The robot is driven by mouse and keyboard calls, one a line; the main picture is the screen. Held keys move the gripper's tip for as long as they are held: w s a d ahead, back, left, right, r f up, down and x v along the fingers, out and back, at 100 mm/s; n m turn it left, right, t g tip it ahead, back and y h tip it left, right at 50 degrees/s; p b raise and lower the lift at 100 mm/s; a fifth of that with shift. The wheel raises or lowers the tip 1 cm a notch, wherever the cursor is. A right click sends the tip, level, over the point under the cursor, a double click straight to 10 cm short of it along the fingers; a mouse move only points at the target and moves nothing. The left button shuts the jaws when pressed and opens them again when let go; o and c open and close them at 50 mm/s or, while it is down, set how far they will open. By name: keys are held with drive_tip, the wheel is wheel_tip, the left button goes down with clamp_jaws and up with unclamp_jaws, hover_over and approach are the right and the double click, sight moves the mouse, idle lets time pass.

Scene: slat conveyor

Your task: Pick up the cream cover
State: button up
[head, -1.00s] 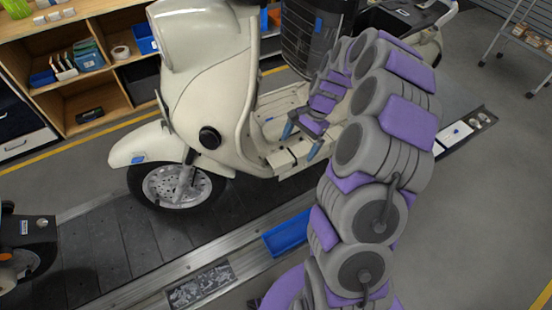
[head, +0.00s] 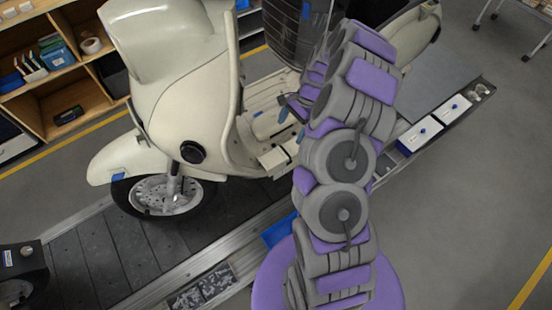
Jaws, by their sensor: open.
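A cream scooter (head: 185,90) stands on the conveyor. On its flat footboard lie a cream block-like piece (head: 275,157) and a paler, rounded cream piece (head: 266,124). I cannot tell for sure which of these is the cream cover. My gripper (head: 291,124), with blue fingertips, is open over the footboard, just right of the rounded piece. I see nothing between its fingers. Whether the fingertips touch anything is unclear. My purple and grey arm hides the right part of the footboard and part of the scooter's rear.
The slatted conveyor (head: 105,245) runs diagonally under the scooter. A blue tray (head: 279,230) and small parts trays (head: 203,287) line its near edge, with white boxes (head: 420,133) farther right. A wooden shelf (head: 80,95) stands behind.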

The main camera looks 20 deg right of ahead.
drive_tip(key=b, duration=0.2)
hover_over(273, 158)
drive_tip(key=d, duration=0.1)
wheel_tip(273, 158, down, 7)
drive_tip(key=shift+w+d+r, duration=0.1)
drive_tip(key=shift+d, duration=0.05)
drive_tip(key=f, duration=0.1)
drive_tip(key=d+f, duration=0.1)
drive_tip(key=f, duration=0.1)
drive_tip(key=shift+d+f+b, duration=0.1)
drive_tip(key=shift+d+b, duration=0.1)
drive_tip(key=shift+b, duration=0.1)
drive_tip(key=shift+a+f+b, duration=0.3)
drive_tip(key=shift+a+f, duration=0.65)
drive_tip(key=shift+f, duration=0.1)
drive_tip(key=shift+a+r, duration=0.15)
drive_tip(key=shift+a, duration=0.4)
drive_tip(key=shift+c, duration=0.8)
drive_tip(key=shift+d, duration=1)
drive_tip(key=c, duration=0.6)
drive_tip(key=shift+a, duration=0.65)
drive_tip(key=c, duration=0.5)
drive_tip(key=shift+d+r, duration=0.1)
drive_tip(key=shift+d, duration=0.1)
wheel_tip(273, 158, up, 27)
drive_tip(key=p, duration=0.5)
wheel_tip(273, 158, down, 18)
drive_tip(key=d+b, duration=0.2)
drive_tip(key=b, duration=0.4)
drive_tip(key=shift+d+b, duration=0.35)
